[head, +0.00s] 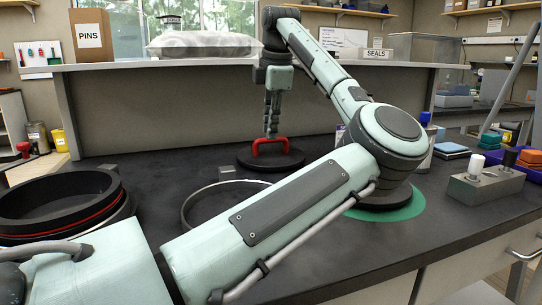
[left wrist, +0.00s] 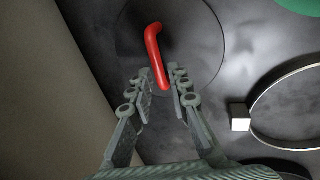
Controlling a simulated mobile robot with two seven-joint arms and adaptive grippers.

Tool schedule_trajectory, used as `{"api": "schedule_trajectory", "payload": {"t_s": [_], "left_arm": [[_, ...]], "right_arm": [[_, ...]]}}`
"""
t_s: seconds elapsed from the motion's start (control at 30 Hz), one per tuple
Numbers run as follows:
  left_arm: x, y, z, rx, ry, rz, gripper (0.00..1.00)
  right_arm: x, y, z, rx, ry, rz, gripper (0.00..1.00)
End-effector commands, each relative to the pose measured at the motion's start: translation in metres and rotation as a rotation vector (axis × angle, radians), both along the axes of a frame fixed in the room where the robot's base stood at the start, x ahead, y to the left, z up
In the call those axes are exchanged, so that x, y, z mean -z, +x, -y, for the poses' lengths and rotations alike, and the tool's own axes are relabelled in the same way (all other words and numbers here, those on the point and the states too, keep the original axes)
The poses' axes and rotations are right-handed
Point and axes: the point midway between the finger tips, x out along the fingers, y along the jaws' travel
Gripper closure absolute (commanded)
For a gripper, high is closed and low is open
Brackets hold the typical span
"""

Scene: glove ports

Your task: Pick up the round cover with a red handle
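The round cover (head: 252,163) is a flat dark disc lying on the dark bench top, with a red bar handle (head: 270,146) arched over it. My left gripper (head: 270,134) points down just above the handle and partly hides its middle. In the left wrist view, the fingers (left wrist: 160,78) are apart, and the red handle (left wrist: 153,50) lies beyond and between their tips. I see no clear contact. The cover (left wrist: 200,40) fills the top of that view. My right gripper is not in view.
My left arm crosses the bench. A thin metal ring (head: 187,203) lies in front of the cover, with a small grey block (head: 228,172) beside it. A large black ring with a red band (head: 62,225) is at left. A raised shelf (head: 160,66) runs behind. A grey holder (head: 487,187) stands at right.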

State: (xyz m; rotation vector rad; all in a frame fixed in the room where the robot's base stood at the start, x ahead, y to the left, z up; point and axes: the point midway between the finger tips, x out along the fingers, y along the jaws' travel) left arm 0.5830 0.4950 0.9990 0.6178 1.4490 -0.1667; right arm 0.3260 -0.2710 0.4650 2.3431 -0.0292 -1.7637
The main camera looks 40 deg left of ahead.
Motion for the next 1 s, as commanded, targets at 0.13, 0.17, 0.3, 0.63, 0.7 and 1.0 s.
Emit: {"api": "schedule_trajectory", "payload": {"t_s": [0.13,0.17,0.3,0.63,0.7,1.0], "left_arm": [[0.017,0.007,-0.004,0.000,0.001,-0.003,0.82],[0.022,0.009,-0.004,0.000,0.001,-0.003,0.82],[0.040,0.012,-0.009,-0.002,0.001,-0.001,0.82],[0.044,0.013,-0.010,-0.001,0.001,0.001,0.92],[0.044,0.013,-0.010,-0.001,0.001,0.001,1.00],[0.043,0.013,-0.010,-0.001,0.002,0.001,1.00]], "right_arm": [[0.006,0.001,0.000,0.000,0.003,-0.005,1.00],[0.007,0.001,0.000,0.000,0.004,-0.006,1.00],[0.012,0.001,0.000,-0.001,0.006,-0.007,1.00],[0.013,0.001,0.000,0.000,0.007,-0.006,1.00],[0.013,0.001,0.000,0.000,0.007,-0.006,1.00],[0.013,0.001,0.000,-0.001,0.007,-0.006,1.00]]}}
